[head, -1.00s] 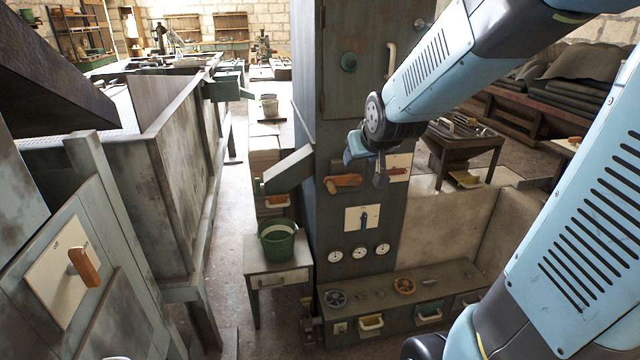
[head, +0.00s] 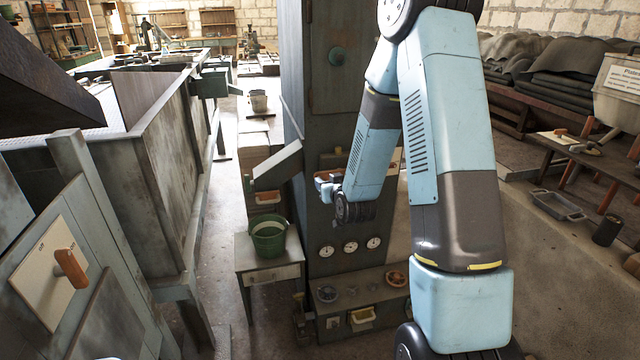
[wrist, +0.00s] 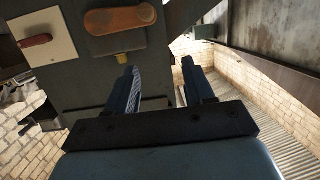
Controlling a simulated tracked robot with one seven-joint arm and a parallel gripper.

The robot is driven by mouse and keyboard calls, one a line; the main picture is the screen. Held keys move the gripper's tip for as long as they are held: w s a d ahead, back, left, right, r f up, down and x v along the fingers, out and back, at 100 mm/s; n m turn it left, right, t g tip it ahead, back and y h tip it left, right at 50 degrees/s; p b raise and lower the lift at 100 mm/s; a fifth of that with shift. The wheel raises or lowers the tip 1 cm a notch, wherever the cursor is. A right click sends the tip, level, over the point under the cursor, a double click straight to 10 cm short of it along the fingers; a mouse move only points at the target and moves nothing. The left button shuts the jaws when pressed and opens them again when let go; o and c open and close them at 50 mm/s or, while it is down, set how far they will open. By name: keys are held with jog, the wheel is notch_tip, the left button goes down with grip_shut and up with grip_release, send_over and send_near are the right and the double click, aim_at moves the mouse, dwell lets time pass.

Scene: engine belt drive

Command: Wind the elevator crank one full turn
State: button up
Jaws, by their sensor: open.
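The crank with an orange-brown handle (wrist: 120,20) is on the dark cabinet front (wrist: 75,75) at the top of the wrist view. A small brass-coloured piece (wrist: 130,57) lies just below it there. My gripper (wrist: 163,75) is open, and its two dark fingers have nothing between them. The crank lies beyond the fingertips, toward the left finger, and looks apart from them. In the head view my gripper (head: 326,184) is in front of the cabinet (head: 335,75), and the gripper and arm hide most of the crank area.
A white panel with a red handle (wrist: 35,40) is beside the crank. In the head view, gauges (head: 350,247) and a drawer shelf (head: 350,283) are below my gripper. A sloping chute (head: 277,167) and a green bucket (head: 269,238) on a small table stand to the left.

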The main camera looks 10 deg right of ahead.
notch_tip(320, 180, down, 7)
jog(key=s+m+t, duration=0.1)
jog(key=t, duration=0.2)
jog(key=shift+h, duration=0.4)
jog(key=w, duration=1.3)
jog(key=shift+w+d+f, duration=0.2)
jog(key=shift+w+d, duration=0.15)
jog(key=shift+d, duration=0.05)
jog(key=shift+c, duration=0.3)
grip_shut()
jog(key=shift+a, duration=0.25)
jog(key=shift+d+m, duration=0.2)
jog(key=shift+m, duration=0.1)
jog(key=shift+r, duration=0.1)
